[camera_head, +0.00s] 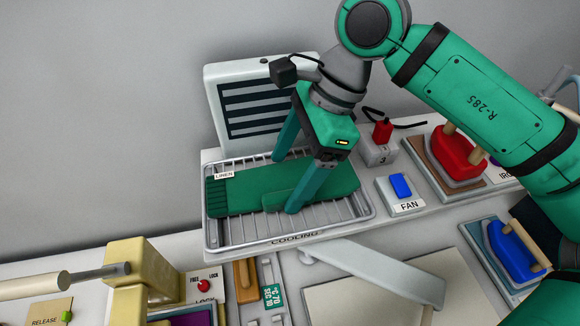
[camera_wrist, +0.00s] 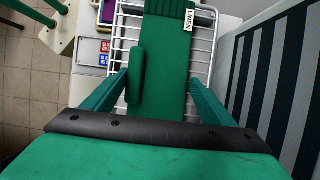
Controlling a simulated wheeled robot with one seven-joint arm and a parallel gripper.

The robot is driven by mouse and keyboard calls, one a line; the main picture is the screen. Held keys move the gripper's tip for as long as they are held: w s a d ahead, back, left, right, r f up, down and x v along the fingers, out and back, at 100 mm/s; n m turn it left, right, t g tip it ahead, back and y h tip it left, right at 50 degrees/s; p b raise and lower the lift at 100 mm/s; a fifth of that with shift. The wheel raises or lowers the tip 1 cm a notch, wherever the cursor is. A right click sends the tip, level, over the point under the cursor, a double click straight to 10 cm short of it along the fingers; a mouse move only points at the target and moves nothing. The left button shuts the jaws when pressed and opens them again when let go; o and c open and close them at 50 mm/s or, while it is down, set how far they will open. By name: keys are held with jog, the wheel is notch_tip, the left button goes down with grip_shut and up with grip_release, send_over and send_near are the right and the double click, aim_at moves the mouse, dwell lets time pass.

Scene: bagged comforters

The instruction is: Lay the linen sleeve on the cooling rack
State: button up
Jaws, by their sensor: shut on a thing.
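The linen sleeve (camera_head: 235,192) is a flat green piece with a white LINEN label at its far left end. It lies lengthwise over the wire cooling rack (camera_head: 225,238), close to level; I cannot tell whether its whole underside touches the wires. A narrower green strip (camera_head: 315,189) lies along its near side. My gripper (camera_head: 286,186) points down over the middle of the rack and is shut across the sleeve, one finger on each side. The wrist view shows the sleeve (camera_wrist: 166,65) between the fingers, with white rack wires (camera_wrist: 205,45) beside it.
A white vented fan box (camera_head: 262,100) stands right behind the rack. A blue iron (camera_head: 515,252) sits front right. A pale lever arm (camera_head: 375,268) lies in front.

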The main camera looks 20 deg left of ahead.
jog(key=shift+f, duration=0.25)
jog(key=o, duration=1.2)
jog(key=shift+r, duration=0.1)
jog(key=shift+a+v, duration=0.2)
jog(key=shift+v, duration=3.15)
jog(key=shift+s+r, duration=0.1)
jog(key=shift+r, duration=0.1)
